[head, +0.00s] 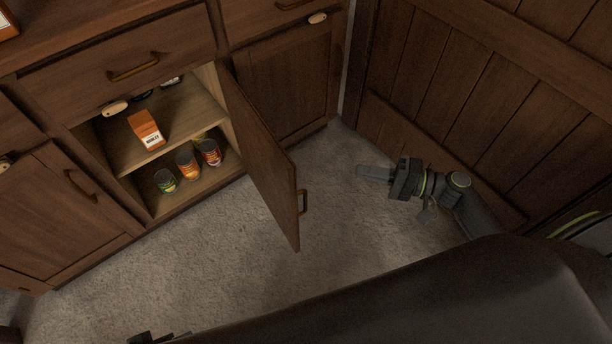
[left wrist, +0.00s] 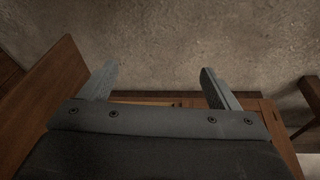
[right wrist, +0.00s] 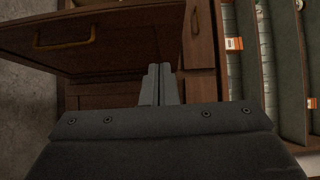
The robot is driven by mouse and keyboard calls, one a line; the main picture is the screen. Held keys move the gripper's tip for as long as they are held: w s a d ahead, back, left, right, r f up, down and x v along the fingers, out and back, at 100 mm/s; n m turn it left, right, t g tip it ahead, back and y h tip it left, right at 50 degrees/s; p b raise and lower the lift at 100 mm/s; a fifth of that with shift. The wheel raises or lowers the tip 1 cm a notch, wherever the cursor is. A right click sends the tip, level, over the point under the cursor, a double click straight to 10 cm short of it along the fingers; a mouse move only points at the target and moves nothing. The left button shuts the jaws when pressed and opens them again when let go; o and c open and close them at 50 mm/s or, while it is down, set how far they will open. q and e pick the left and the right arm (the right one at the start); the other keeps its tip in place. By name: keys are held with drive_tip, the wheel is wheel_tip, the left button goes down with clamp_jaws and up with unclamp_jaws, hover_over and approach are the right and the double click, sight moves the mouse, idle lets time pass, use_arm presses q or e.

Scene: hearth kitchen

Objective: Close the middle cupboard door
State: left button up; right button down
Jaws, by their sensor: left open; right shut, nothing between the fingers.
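The middle cupboard door (head: 262,160) stands wide open in the head view, swung out from its hinges on the right of the opening. Its brass handle (head: 303,201) is near the free edge, on the right-hand face. My right gripper (head: 362,172) is shut and empty, to the right of the door and apart from it. In the right wrist view its fingers (right wrist: 159,72) are together; a wooden panel with a brass handle (right wrist: 65,40), likely this door, shows upper left. My left gripper (left wrist: 160,80) is open and empty; only a dark bit shows at the head view's bottom edge.
The open cupboard holds an orange-and-white box (head: 147,131) on its shelf and several cans (head: 188,165) below. Closed cupboard doors flank it, the left one (head: 65,210) and the right one (head: 285,85). A plank wall (head: 470,70) stands at right. The floor (head: 220,270) before the cupboards is clear.

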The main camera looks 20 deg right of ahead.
drive_tip(key=s+a+p+x, duration=0.1)
drive_tip(key=s+x, duration=0.1)
drive_tip(key=x, duration=1.1)
drive_tip(key=shift+s+a+r, duration=0.3)
drive_tip(key=shift+s+r, duration=0.05)
drive_tip(key=shift+r, duration=0.15)
